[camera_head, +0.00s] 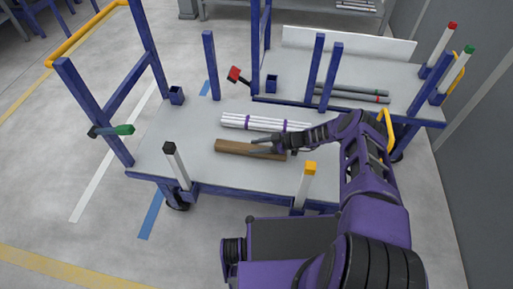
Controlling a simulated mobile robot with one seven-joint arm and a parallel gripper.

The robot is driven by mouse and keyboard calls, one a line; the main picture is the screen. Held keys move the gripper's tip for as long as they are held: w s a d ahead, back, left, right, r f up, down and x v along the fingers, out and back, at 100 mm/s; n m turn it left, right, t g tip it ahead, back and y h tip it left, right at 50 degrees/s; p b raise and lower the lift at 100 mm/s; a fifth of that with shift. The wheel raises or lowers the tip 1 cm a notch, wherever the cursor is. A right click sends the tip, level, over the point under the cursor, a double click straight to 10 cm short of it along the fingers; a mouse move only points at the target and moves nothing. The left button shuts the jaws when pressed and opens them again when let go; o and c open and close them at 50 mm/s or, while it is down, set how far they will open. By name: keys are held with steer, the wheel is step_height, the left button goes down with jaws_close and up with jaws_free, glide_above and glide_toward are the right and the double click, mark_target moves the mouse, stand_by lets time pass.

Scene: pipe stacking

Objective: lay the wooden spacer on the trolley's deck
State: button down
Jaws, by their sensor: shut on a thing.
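The wooden spacer (234,148) is a brown bar over the near part of the trolley's grey deck (205,180). It lies crosswise, in front of a bundle of white pipes. My gripper (262,143) is shut on the spacer toward its right half. The spacer is at or just above the deck; I cannot tell whether it touches. My gripper hides a small part of its top, and its right end shows past the fingers.
White pipes (252,122) with purple bands lie just behind the spacer. Blue posts stand around the deck, with black-capped (176,166) and orange-capped (305,182) stakes at the near edge. A second trolley (385,85) with grey pipes adjoins behind right. The deck's left part is clear.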

steer(key=shift+f, duration=0.15)
steer(key=shift+c, duration=1.7)
jaws_free()
steer(key=shift+r, duration=0.35)
steer(key=p+v, duration=0.1)
steer(key=v, duration=1.1)
steer(key=shift+s+f, duration=0.1)
steer(key=shift+f, duration=0.05)
